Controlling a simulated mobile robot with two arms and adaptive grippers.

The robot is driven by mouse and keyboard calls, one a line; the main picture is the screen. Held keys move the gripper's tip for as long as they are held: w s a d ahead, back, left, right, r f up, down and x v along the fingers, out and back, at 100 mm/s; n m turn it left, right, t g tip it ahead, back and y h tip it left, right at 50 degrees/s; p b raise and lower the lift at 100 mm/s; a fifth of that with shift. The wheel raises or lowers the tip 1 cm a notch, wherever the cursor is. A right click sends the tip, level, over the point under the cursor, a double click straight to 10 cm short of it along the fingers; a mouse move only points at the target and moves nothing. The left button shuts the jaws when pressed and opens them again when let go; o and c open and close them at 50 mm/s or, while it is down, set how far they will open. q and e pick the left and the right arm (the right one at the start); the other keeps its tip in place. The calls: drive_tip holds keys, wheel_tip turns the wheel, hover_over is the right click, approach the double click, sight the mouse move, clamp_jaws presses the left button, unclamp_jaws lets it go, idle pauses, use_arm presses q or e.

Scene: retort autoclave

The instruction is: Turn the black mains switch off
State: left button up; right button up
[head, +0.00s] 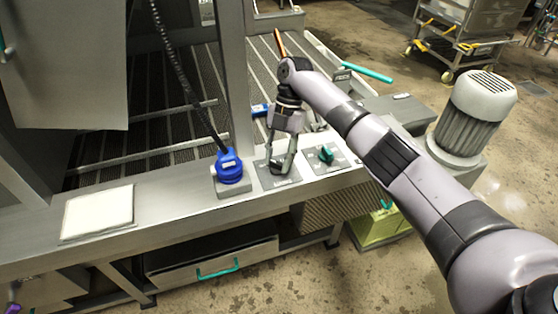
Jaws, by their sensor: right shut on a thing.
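The black mains switch (277,168) is a small dark knob on a grey square plate on the steel ledge, between a blue round fitting and a green knob. My right gripper (281,166) reaches down from above and is shut on the switch. Its fingers hide much of the knob, so its turned angle is hard to tell. My left gripper is not in view.
The blue fitting (229,167) with a black hose stands just left of the switch. The green knob (325,155) is just right. A white pad (98,213) lies at the ledge's left. A grey motor (473,112) stands at the right.

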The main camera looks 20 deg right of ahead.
drive_tip(key=shift+r, duration=0.1)
idle(0.4)
drive_tip(key=o, duration=1.2)
drive_tip(key=shift+c, duration=0.2)
drive_tip(key=v, duration=1.2)
drive_tip(key=shift+s+a, duration=0.1)
